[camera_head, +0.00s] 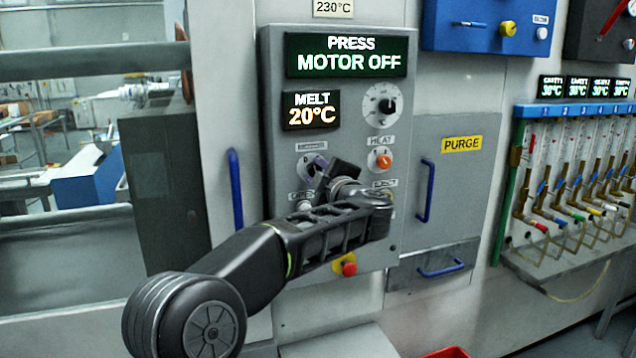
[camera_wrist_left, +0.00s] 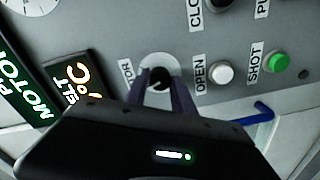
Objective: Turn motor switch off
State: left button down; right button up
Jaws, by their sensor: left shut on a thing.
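The motor switch is a knob on a pale round plate; in the left wrist view the motor switch (camera_wrist_left: 158,76) sits beside a partly hidden label ending in "TOR". My left gripper (camera_wrist_left: 159,86) is shut on it, one finger on each side. In the head view the gripper (camera_head: 328,174) is at the left middle of the grey control panel (camera_head: 272,130), and its fingers cover much of the switch. How far the switch is turned cannot be told. The display (camera_head: 347,55) reads "PRESS MOTOR OFF". My right gripper is not in view.
A white OPEN button (camera_wrist_left: 220,72) and a green SHOT button (camera_wrist_left: 277,63) lie close to the switch. The orange HEAT knob (camera_head: 383,161), a dial (camera_head: 383,104) and a red stop button (camera_head: 348,265) are on the panel. Blue handles (camera_head: 235,190) flank it.

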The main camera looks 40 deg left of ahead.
pick_arm(q)
jog(key=shift+f+n+b, duration=0.1)
jog(key=shift+n+b, duration=0.85)
jog(key=shift+n, duration=0.75)
jog(key=c, duration=1.1)
grip_release()
jog(key=shift+o, duration=0.2)
jog(key=shift+s+d, duration=0.1)
jog(key=b+v, duration=0.1)
jog(key=v, duration=0.6)
jog(key=shift+d+b, duration=0.2)
jog(key=shift+b, duration=0.2)
jog(key=shift+s, duration=0.1)
